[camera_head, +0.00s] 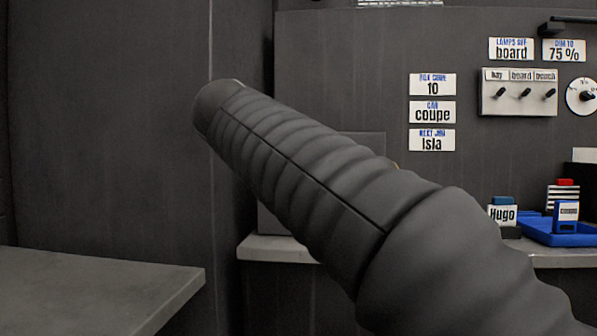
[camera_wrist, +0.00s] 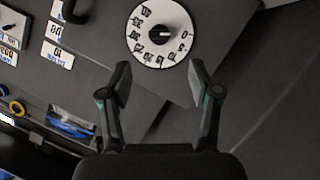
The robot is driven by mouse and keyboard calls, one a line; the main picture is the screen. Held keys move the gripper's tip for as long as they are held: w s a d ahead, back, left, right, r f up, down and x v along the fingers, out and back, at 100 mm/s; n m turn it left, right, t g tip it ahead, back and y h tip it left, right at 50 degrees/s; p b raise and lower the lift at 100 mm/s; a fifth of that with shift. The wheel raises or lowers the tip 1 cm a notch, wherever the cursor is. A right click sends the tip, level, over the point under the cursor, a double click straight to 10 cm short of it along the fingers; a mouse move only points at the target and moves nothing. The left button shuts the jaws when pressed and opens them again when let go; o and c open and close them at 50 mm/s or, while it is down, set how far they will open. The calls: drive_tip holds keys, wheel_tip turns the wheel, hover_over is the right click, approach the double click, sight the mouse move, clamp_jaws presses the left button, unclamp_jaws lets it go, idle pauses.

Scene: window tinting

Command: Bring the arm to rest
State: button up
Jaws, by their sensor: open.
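My arm (camera_head: 300,155) stretches across the middle of the head view, from the lower right up to the upper left. My gripper is not visible in the head view. In the wrist view my gripper (camera_wrist: 158,90) shows with its two fingers spread wide apart and nothing between them. Beyond the fingertips a round white dial (camera_wrist: 162,32) with numbers and a dark knob is on a dark panel. The gripper appears apart from the dial.
A switch plate (camera_head: 519,92), a small dial (camera_head: 582,96) and several labels are on the back wall. A blue tray (camera_head: 540,233) and a "Hugo" card (camera_head: 502,215) stand on the right counter. A grey counter (camera_head: 90,290) is at lower left. Tools hang at the left of the wrist view.

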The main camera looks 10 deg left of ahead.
drive_tip(key=shift+s+a+r, duration=0.15)
drive_tip(key=shift+s+r, duration=0.05)
drive_tip(key=shift+s, duration=0.45)
drive_tip(key=a+f+n+g+y, duration=0.2)
drive_tip(key=a+f+n, duration=0.15)
drive_tip(key=f, duration=0.45)
drive_tip(key=s+d+f+g+y, duration=0.1)
drive_tip(key=s+f, duration=0.1)
drive_tip(key=f, duration=0.4)
drive_tip(key=s+d+f+g, duration=0.2)
drive_tip(key=f, duration=0.4)
drive_tip(key=s+d+f+m+g+p, duration=0.1)
drive_tip(key=s+d+f+m, duration=0.2)
drive_tip(key=s+d+f, duration=0.6)
drive_tip(key=s+d+f+m+g+p, duration=0.1)
drive_tip(key=s+d+f+m, duration=0.3)
drive_tip(key=s+d+f, duration=0.6)
drive_tip(key=shift+s+d+g, duration=0.6)
drive_tip(key=shift+s+d, duration=1.05)
drive_tip(key=shift+d, duration=0.95)
